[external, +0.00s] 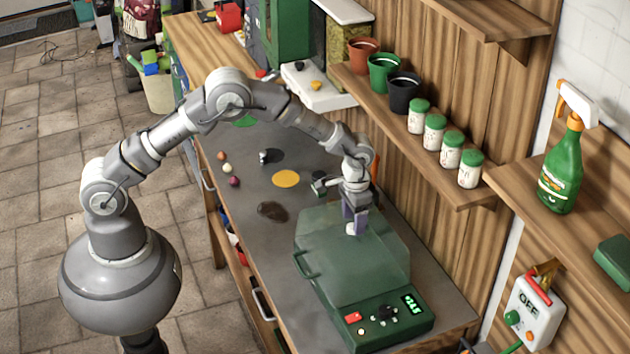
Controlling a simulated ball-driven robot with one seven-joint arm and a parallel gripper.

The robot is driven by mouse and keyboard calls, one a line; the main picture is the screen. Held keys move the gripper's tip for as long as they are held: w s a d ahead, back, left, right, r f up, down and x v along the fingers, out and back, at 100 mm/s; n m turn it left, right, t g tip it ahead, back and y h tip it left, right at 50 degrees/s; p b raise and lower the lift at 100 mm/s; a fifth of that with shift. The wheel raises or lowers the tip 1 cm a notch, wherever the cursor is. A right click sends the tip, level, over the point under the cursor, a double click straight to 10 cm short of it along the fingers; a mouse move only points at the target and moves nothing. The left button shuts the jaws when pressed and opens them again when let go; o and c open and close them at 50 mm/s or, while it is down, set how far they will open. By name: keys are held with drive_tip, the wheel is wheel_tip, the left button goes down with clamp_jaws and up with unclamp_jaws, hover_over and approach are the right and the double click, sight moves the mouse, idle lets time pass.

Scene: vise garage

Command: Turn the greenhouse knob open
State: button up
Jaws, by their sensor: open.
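A green box with a clear greenish lid and a front handle (303,264), which looks like the greenhouse, sits at the near end of the workbench. I cannot read the knob's exact setting. My gripper (354,230) is open, pointing down at the far part of the lid, behind and above the panel and apart from the knob. Whether it touches the lid is unclear. A small white shape shows at its fingertips; I cannot tell what it is.
A wooden shelf (440,165) with pots and several white jars (451,152) runs along the wall at right. A switch box (535,312) marked OFF and a green spray bottle (563,168) are farther right. Coloured spots and small balls lie on the grey bench (255,205).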

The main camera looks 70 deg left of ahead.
wheel_tip(320, 180, up, 6)
drive_tip(key=shift+r+p, duration=0.15)
drive_tip(key=shift+p, duration=0.2)
